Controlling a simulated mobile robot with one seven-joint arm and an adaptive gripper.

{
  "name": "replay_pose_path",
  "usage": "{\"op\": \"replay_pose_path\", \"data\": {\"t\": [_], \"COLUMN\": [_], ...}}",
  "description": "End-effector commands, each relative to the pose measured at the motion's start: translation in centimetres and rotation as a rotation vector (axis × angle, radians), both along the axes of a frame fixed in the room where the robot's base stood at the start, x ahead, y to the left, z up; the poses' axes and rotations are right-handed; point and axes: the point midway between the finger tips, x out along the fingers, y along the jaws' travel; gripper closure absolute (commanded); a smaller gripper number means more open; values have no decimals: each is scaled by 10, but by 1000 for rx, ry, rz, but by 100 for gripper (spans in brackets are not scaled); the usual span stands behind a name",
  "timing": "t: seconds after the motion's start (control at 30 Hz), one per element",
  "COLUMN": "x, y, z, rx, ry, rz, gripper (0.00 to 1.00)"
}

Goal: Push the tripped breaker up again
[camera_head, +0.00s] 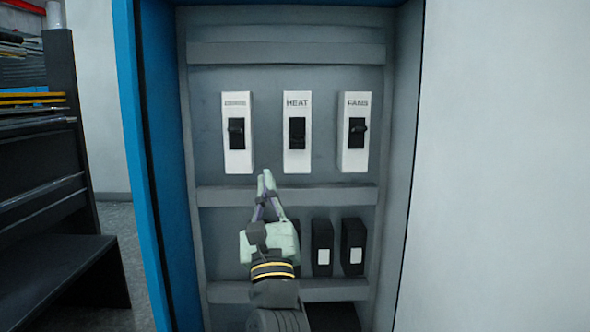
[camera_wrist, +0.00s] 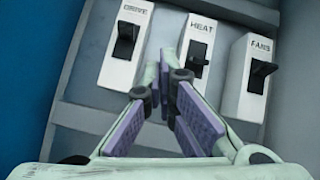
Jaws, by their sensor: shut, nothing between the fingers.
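Three white breakers with black levers stand in a row in the grey cabinet. DRIVE (camera_head: 237,160) is at left, HEAT (camera_head: 297,160) in the middle and FANS (camera_head: 354,160) at right. The wrist view shows DRIVE (camera_wrist: 116,72), HEAT (camera_wrist: 202,28) and FANS (camera_wrist: 247,103) too. The HEAT lever (camera_head: 297,131) looks lower than the DRIVE lever (camera_head: 236,132) and FANS lever (camera_head: 357,132). My gripper (camera_head: 266,178) is shut and empty, its tips just below the row, between DRIVE and HEAT in the picture. In the wrist view its fingers (camera_wrist: 167,62) partly cover the HEAT breaker's lower part.
A grey rail (camera_head: 330,196) crosses the cabinet below the breakers. Black units with white labels (camera_head: 322,245) stand lower down. The cabinet has a blue left edge (camera_head: 133,130). A dark rack (camera_head: 40,190) is at far left, and a pale wall (camera_head: 500,150) at right.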

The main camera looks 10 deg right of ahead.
Motion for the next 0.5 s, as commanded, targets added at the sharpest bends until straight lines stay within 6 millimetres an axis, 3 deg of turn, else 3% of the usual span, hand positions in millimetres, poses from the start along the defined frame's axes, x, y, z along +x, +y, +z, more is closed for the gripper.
{"op": "replay_pose_path", "data": {"t": [0.1, 0.2, 0.5], "x": [3, 4, 4], "y": [-35, -52, -61], "z": [-19, -27, -32], "rx": [131, 204, 246], "ry": [27, 39, 44], "rz": [39, 62, 75], "gripper": [100, 100, 100]}}
